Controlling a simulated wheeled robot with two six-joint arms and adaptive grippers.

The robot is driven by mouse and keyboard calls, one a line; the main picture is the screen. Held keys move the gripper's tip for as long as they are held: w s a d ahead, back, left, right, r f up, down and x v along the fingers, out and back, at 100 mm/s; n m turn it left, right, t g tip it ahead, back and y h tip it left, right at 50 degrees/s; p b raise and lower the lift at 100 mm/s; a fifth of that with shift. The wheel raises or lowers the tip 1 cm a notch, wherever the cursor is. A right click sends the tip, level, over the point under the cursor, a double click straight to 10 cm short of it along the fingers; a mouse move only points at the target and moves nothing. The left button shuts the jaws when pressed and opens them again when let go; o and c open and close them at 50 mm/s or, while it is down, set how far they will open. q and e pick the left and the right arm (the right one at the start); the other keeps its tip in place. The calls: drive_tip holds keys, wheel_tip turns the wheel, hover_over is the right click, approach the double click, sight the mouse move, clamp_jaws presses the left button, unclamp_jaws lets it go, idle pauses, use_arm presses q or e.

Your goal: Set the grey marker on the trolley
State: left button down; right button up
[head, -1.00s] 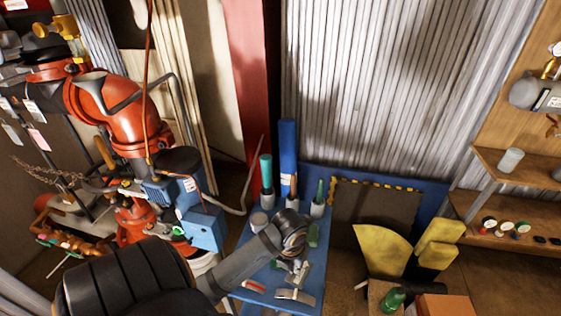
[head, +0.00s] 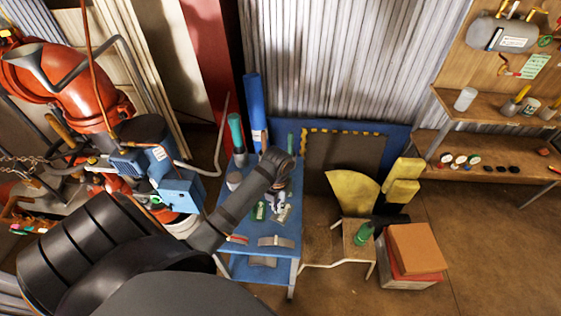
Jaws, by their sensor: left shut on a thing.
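The blue trolley (head: 284,261) stands at the centre, its top holding several things. My left arm reaches over it from the lower left. My left gripper (head: 278,207) points down over the middle of the top, shut on a small greyish thing, seemingly the grey marker. It is too small and too covered by the fingers to make out clearly, and I cannot tell whether it touches the top. My right gripper is not in view.
A green object (head: 259,211), a grey block (head: 276,241) and a grey cup (head: 233,180) are on the trolley. A blue roll (head: 254,102) rises at its back. Floor is clear at the lower right.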

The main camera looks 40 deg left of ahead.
use_arm(q)
drive_tip(key=w+f, duration=0.1)
drive_tip(key=f, duration=0.1)
drive_tip(key=w+f, duration=0.1)
drive_tip(key=w, duration=0.1)
drive_tip(key=shift+a+f, duration=0.2)
drive_tip(key=shift+f, duration=0.15)
wheel_tip(320, 180, down, 2)
drive_tip(key=shift+f+p, duration=0.2)
drive_tip(key=shift+p, duration=0.45)
drive_tip(key=shift+f, duration=0.25)
drive_tip(key=c, duration=1.5)
unclamp_jaws()
drive_tip(key=shift+o, duration=0.2)
wheel_tip(320, 180, up, 11)
drive_tip(key=shift+r+b, duration=0.15)
drive_tip(key=shift+b, duration=0.95)
drive_tip(key=shift+r, duration=0.35)
drive_tip(key=shift+s, duration=0.1)
